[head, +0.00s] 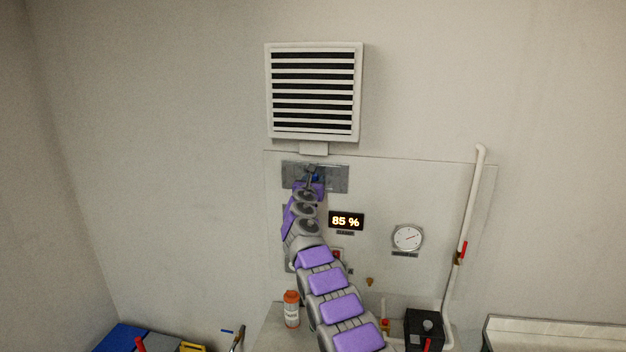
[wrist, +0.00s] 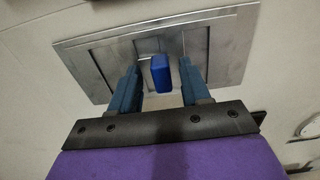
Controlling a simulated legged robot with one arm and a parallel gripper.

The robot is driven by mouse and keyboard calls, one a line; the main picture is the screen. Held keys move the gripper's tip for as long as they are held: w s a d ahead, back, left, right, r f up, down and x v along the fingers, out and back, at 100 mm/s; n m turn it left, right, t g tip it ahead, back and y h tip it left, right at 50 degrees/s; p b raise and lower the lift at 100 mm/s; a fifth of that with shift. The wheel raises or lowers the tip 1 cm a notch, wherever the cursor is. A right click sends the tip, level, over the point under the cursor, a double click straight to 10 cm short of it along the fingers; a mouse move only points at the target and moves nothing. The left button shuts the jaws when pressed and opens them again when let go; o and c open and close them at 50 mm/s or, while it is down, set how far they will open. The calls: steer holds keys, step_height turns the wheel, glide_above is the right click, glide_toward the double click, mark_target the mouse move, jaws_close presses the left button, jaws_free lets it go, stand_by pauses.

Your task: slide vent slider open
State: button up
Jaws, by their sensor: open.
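The vent slider is a grey metal plate (head: 335,178) on the wall panel under the louvred vent. In the wrist view its metal frame (wrist: 90,58) has raised rails and a blue handle (wrist: 160,75) near the middle. My gripper (wrist: 160,85) is open, with one finger on each side of the blue handle. Gaps show between the handle and both fingers. In the head view my gripper (head: 313,176) is in front of the plate and hides part of it; the handle shows there only as a small blue spot.
The white louvred vent (head: 315,92) is above the plate. An 85 % display (head: 346,221) and a round dial (head: 408,237) are to the right of my arm. A white pipe (head: 470,205) runs down the right. An orange-and-white bottle (head: 291,308) stands below.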

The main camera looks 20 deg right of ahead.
steer(key=shift+d, duration=0.2)
steer(key=shift+a, duration=0.15)
jaws_close()
stand_by(0.5)
